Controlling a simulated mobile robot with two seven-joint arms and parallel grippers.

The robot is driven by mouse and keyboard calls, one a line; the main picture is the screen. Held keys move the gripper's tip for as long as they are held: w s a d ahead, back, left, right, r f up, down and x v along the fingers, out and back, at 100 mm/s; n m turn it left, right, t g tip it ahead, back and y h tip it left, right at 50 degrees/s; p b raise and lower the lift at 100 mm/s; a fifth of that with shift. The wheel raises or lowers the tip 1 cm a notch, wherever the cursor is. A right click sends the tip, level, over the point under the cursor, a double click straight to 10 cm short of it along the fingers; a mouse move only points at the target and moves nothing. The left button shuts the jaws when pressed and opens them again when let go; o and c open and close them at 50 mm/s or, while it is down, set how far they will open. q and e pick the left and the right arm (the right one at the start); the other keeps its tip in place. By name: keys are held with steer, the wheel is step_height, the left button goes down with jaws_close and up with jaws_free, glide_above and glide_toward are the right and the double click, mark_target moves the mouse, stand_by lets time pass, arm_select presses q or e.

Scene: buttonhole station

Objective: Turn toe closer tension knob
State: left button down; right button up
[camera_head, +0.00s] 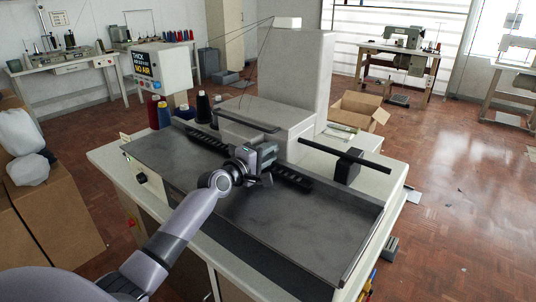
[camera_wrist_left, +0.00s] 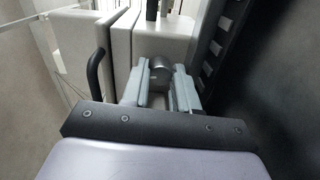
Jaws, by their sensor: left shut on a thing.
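The toe closer tension knob (camera_wrist_left: 160,67) shows in the left wrist view as a small dark grey round part in front of the pale machine housing. My left gripper (camera_wrist_left: 164,80) has one pale finger on each side of it and is shut on it. In the head view my left gripper (camera_head: 264,160) is at the front of the sewing machine (camera_head: 268,122), above the dark work plate (camera_head: 285,215). The knob is hidden there behind the gripper. My right gripper is not in view.
Black slotted bars (camera_head: 292,178) lie beside the gripper along the machine front. A dark crossbar on a block (camera_head: 345,160) stands to the right. Thread cones (camera_head: 203,107) and a control box (camera_head: 163,68) are at the back left. The front of the plate is clear.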

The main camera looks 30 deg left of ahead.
arm_select(q)
steer(key=shift+m, duration=0.5)
steer(key=c, duration=1.1)
jaws_free()
steer(key=shift+c, duration=0.2)
steer(key=shift+f, duration=0.1)
